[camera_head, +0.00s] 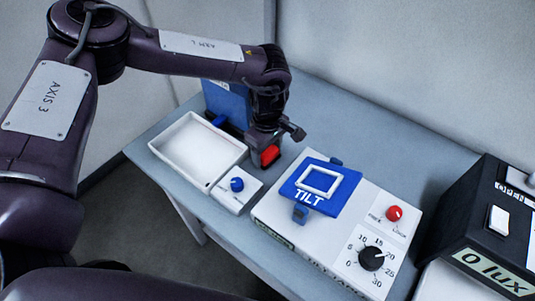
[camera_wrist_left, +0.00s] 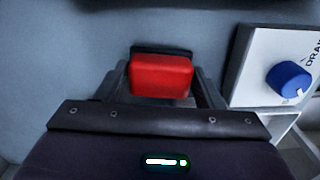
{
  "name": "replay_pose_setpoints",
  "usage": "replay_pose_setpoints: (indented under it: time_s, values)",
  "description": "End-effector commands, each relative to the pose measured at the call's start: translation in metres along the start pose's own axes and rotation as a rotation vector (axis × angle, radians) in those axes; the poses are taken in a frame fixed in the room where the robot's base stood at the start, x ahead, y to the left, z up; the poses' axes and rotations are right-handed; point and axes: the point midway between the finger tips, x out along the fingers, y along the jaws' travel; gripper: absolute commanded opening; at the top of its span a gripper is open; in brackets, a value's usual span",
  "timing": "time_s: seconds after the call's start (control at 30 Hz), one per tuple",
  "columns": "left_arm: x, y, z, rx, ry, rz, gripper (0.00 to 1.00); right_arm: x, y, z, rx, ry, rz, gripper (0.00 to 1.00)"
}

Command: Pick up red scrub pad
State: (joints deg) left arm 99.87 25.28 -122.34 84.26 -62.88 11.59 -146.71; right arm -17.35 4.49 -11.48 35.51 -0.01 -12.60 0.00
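The red scrub pad (camera_head: 269,155) is a small red block with a dark part behind it, near the table's back edge. In the left wrist view the pad (camera_wrist_left: 161,77) lies between the two fingers of my left gripper (camera_wrist_left: 163,88). In the head view my left gripper (camera_head: 272,137) is down over the pad, which shows below it. The fingers are close to the pad's sides, but I cannot tell whether they touch it. The wrist partly hides the pad's surroundings. My right gripper is not in view.
A white tray (camera_head: 178,128) with a blue knob (camera_head: 237,184) is left of the pad. A blue panel (camera_head: 226,99) stands behind. A white console with a blue TILT plate (camera_head: 337,202) and a black lux box (camera_head: 480,235) are to the right. The back right table is clear.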

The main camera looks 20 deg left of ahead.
Motion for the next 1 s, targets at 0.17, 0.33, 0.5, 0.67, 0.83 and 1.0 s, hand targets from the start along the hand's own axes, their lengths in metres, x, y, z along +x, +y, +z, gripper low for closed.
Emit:
replay_pose_setpoints:
  time_s: [0.17, 0.33, 0.5, 0.67, 0.83, 1.0]
  values:
    - [0.000, 0.000, 0.000, 0.000, 0.000, 0.000, 0.39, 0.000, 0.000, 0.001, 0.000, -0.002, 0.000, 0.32]
    - [-0.001, 0.000, 0.000, 0.000, 0.000, 0.001, 0.39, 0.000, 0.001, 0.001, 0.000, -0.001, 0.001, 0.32]
    - [-0.012, 0.001, -0.001, 0.000, 0.001, 0.003, 0.39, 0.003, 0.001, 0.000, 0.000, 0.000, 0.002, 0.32]
    - [-0.037, 0.002, 0.000, 0.000, 0.000, 0.006, 0.39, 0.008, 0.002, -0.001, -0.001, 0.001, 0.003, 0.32]
    - [-0.084, 0.002, 0.000, 0.000, 0.001, 0.009, 0.39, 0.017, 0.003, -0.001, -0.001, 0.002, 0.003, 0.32]
    - [-0.134, 0.002, 0.000, 0.000, 0.002, 0.007, 0.39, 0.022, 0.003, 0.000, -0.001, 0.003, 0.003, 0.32]
